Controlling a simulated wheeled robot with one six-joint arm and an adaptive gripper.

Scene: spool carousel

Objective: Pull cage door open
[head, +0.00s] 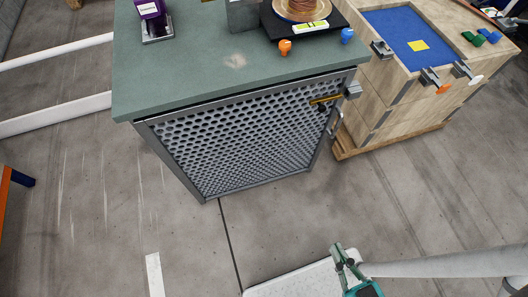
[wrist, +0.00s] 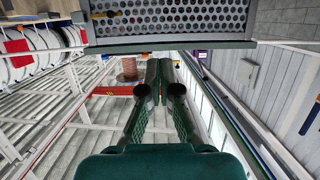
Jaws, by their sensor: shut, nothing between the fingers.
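The cage door (head: 245,135) is a grey perforated metal panel in a frame, under a green bench top (head: 240,62). It looks flush with its frame, though I cannot tell whether there is a small gap. A D-shaped handle (head: 337,122) and a yellow latch bar (head: 325,100) sit at its right edge. In the wrist view the perforated door (wrist: 180,20) crosses the top, with the yellow latch bar (wrist: 104,14) at its left. My green gripper (head: 338,250) is in front of the door, well apart from the handle. Its fingers (wrist: 158,75) are shut and empty.
A wooden crate unit with a blue top (head: 400,35) and clamps stands right of the bench. A spool (head: 303,8) and a purple item (head: 150,10) are on the bench.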

